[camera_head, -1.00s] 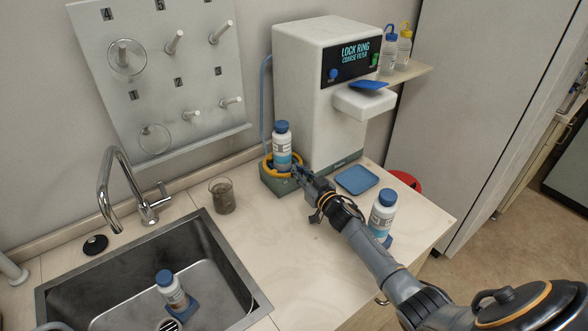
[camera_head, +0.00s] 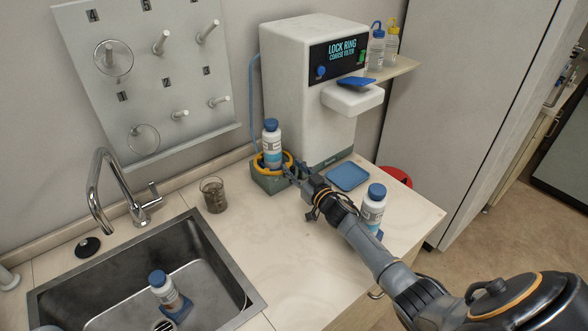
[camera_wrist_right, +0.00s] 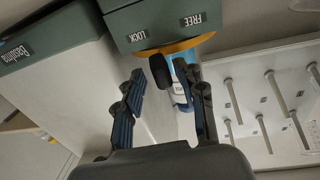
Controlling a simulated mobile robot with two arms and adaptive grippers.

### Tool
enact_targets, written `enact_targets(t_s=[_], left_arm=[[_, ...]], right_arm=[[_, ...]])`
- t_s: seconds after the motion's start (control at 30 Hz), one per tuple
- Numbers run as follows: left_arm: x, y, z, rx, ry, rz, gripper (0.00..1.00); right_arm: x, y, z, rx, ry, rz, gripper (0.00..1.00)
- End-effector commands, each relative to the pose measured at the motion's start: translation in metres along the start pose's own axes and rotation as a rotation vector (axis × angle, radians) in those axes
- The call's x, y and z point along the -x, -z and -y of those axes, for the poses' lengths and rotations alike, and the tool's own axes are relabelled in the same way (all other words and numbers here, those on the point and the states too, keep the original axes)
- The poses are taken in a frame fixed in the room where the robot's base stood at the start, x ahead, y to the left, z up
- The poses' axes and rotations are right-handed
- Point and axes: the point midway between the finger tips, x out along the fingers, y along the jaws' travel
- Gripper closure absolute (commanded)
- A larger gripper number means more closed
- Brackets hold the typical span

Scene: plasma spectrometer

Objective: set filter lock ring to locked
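The yellow lock ring (camera_head: 288,158) sits on a green box (camera_head: 268,181) beside the white machine, around a blue-capped bottle (camera_head: 271,142). In the right wrist view the yellow ring (camera_wrist_right: 203,41) shows at the box's edge, with LOCK (camera_wrist_right: 138,36) and FREE (camera_wrist_right: 191,20) labels on the box face. A black lever (camera_wrist_right: 158,66) stands out by the ring, on the LOCK side of the picture. My right gripper (camera_head: 290,171) is at the ring's right side. In the wrist view it is open (camera_wrist_right: 163,85), its fingers on either side of the lever; contact cannot be told.
The white machine (camera_head: 290,90) with a "LOCK RING" display (camera_head: 342,48) stands behind. A beaker (camera_head: 214,195), a blue tray (camera_head: 347,176) and another bottle (camera_head: 373,206) stand on the counter. The sink (camera_head: 215,292) holds a bottle (camera_head: 163,287). Bare counter lies between sink and arm.

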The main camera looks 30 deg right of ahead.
Motion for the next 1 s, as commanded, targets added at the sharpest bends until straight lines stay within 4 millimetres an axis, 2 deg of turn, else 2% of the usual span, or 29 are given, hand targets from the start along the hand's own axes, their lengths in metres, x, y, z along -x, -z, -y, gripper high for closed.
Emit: enact_targets(t_s=[0.17, 0.27, 0.6, 0.7, 0.8, 1.0], left_arm=[[0.0, -0.002, 0.001, 0.001, 0.001, 0.003, 0.25], [0.0, -0.002, 0.001, 0.001, 0.001, 0.002, 0.25], [0.0, 0.0, 0.0, 0.0, 0.001, 0.0, 0.25], [0.0, 0.0, 0.0, 0.0, 0.001, 0.0, 0.25], [0.0, 0.0, 0.0, 0.0, 0.001, 0.0, 0.25], [0.0, 0.0, 0.0, 0.0, 0.0, -0.001, 0.25]], right_arm=[[-0.001, 0.004, 0.001, 0.0, 0.002, -0.005, 0.62], [-0.001, 0.014, 0.0, 0.003, 0.003, -0.007, 0.62], [0.002, 0.076, -0.002, 0.004, 0.002, -0.006, 0.62], [0.003, 0.089, -0.002, 0.002, 0.0, -0.005, 0.62], [0.003, 0.098, -0.003, 0.0, -0.001, -0.004, 0.62], [0.004, 0.101, -0.002, -0.001, -0.002, -0.002, 0.62]])
